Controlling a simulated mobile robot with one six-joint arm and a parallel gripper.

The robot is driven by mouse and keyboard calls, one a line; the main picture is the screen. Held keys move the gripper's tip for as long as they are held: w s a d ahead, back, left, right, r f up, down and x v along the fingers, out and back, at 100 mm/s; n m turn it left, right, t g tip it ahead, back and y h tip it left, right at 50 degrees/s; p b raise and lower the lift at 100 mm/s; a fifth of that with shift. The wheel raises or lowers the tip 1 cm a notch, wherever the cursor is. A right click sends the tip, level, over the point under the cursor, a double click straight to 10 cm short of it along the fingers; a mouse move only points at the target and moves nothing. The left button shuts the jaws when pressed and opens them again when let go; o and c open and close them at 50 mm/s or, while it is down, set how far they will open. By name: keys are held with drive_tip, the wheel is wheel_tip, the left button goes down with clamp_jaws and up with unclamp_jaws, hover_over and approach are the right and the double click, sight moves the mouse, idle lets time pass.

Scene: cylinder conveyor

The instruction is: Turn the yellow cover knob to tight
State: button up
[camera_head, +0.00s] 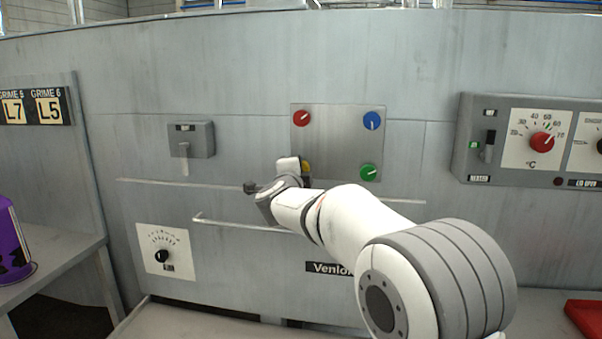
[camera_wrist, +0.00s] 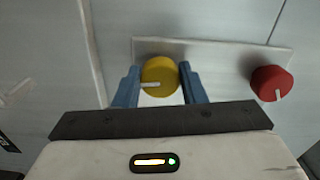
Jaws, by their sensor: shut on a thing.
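The yellow cover knob (camera_wrist: 160,72) sits on a grey plate between the two blue fingers of my gripper (camera_wrist: 158,84) in the wrist view. My gripper is shut on it, one finger against each side. A pale pointer line on the knob lies almost level across its lower part in that view. In the head view only a small part of the yellow knob (camera_head: 306,166) shows, as my gripper and wrist cover the rest. I cannot see a tight mark beside it.
On the same plate (camera_head: 340,140) are a red knob (camera_head: 301,118), a blue knob (camera_head: 372,120) and a green knob (camera_head: 369,172). A rail (camera_head: 250,225) runs below. A lever switch box (camera_head: 191,140) is at left. A temperature dial panel (camera_head: 525,140) is at right.

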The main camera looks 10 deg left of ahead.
drive_tip(key=o, duration=1)
drive_tip(key=s, duration=0.7)
drive_tip(key=shift+s+d, duration=0.25)
drive_tip(key=shift+s, duration=0.1)
